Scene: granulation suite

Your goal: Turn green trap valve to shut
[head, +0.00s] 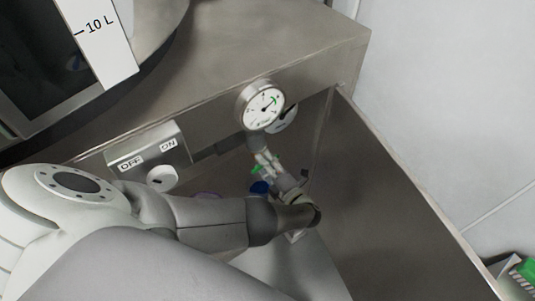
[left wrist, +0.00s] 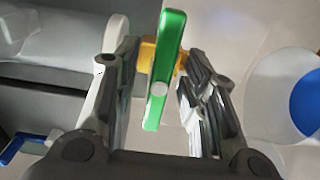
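The green trap valve handle (left wrist: 172,45) is a long flat lever, upright in the left wrist view, on a brass-yellow valve body (left wrist: 147,55). My left gripper (left wrist: 160,62) is open, with one finger on each side of the handle. I see gaps between fingers and handle and cannot make out firm contact. In the head view my left gripper (head: 266,164) reaches in below the pressure gauge, and only a small piece of the green handle (head: 257,169) shows beside it. The rest is hidden by the gripper. My right gripper is not in view.
A round pressure gauge (head: 262,106) sits just above the gripper, on the steel housing (head: 290,55). An ON/OFF switch panel (head: 148,150) is to the left. A steel side wall (head: 390,190) bounds the right. The wrist view shows a blue lever (left wrist: 14,148) and a white-and-blue disc (left wrist: 285,95).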

